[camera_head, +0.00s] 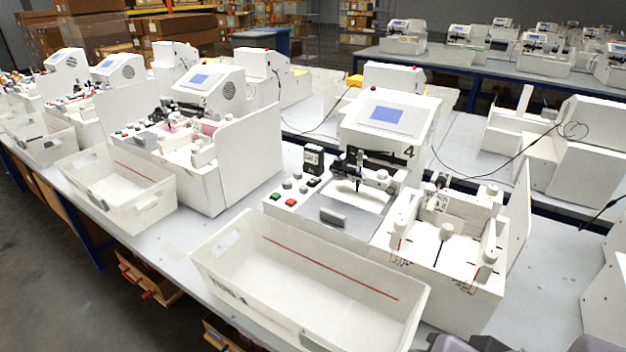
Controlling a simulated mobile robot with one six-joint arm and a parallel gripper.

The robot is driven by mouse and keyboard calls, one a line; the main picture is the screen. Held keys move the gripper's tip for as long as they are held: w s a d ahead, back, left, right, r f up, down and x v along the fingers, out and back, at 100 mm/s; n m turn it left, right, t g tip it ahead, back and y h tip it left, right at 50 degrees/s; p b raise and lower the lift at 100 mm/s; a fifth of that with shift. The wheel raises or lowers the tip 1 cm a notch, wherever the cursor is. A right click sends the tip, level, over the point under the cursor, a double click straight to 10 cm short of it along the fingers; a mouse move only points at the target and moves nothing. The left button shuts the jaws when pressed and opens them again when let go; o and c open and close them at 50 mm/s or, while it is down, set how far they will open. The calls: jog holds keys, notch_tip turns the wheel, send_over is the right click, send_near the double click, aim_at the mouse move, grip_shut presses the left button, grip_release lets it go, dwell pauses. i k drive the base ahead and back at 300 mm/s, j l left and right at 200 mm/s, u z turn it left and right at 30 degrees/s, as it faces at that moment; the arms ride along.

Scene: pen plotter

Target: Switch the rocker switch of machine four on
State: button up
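A small black box (314,158) stands behind this panel. I cannot clearly make out a rocker switch or its position; it may be hidden or too small to tell. My gripper is not in view; only dark grey rounded parts, which may be mine, show at the bottom right edge.
A white bin (310,290) stands in front of machine four on the long table. Another similar machine (215,130) with its own bin (120,190) is to the left. A thin black cable hangs at right. Free floor (60,270) shows at the lower left.

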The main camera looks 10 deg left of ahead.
aim_at(314, 181)
jog(key=i+j+z, duration=0.25)
jog(key=j+z, duration=0.15)
jog(key=j, duration=0.85)
jog(key=i+j+z, duration=0.1)
jog(key=j+z, duration=0.3)
jog(key=j, duration=0.85)
jog(key=k+j+z, duration=0.1)
jog(key=j+z, duration=0.3)
jog(key=j, duration=0.9)
